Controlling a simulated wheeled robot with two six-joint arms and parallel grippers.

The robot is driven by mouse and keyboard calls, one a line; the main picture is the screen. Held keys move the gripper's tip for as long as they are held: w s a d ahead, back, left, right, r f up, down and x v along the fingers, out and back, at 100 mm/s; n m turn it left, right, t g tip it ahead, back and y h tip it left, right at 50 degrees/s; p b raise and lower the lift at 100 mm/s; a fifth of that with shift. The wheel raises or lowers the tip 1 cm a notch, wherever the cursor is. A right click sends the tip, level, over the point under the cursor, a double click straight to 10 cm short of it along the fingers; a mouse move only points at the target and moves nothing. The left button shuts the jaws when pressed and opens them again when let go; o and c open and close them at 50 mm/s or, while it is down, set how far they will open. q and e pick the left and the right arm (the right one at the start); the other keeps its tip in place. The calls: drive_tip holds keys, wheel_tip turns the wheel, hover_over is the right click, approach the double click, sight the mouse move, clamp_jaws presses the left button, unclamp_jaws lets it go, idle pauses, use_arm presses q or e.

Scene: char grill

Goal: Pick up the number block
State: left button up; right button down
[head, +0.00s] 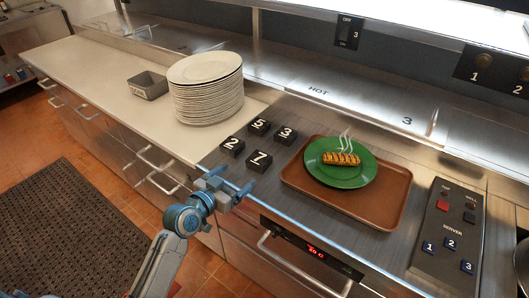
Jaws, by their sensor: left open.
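Several black number blocks with white digits sit grouped on the steel counter left of the tray: block 2 (232,146), block 5 (258,126), block 3 (286,135) and block 7 (259,160). My left gripper (234,181) is open and empty at the counter's front edge, just in front of and below block 7 in the picture. It appears apart from the blocks. My right gripper is not in view.
A brown tray (386,205) holds a green plate (322,172) with steaming food, right of the blocks. A plate stack (206,88) and grey bin (148,86) stand at left. A control panel (447,228) is at right; an oven handle (298,266) juts out below.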

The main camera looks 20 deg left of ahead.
sight(259, 160)
use_arm(q)
drive_tip(key=x, duration=0.2)
drive_tip(key=p+x, duration=0.1)
drive_tip(key=x, duration=0.2)
drive_tip(key=shift+d, duration=0.45)
drive_tip(key=shift+w+d+r+p, duration=0.15)
drive_tip(key=shift+w+p, duration=0.25)
drive_tip(key=shift+w, duration=0.2)
drive_tip(key=p+x, duration=0.1)
drive_tip(key=x, duration=0.2)
drive_tip(key=shift+w+d, duration=0.15)
drive_tip(key=shift+d, duration=0.1)
drive_tip(key=shift+w+d+f, duration=0.1)
drive_tip(key=shift+w+f, duration=0.2)
drive_tip(key=shift+w, duration=0.15)
drive_tip(key=c, duration=1.1)
drive_tip(key=shift+r+p, duration=0.1)
drive_tip(key=shift+p, duration=0.2)
drive_tip(key=shift+c, duration=0.2)
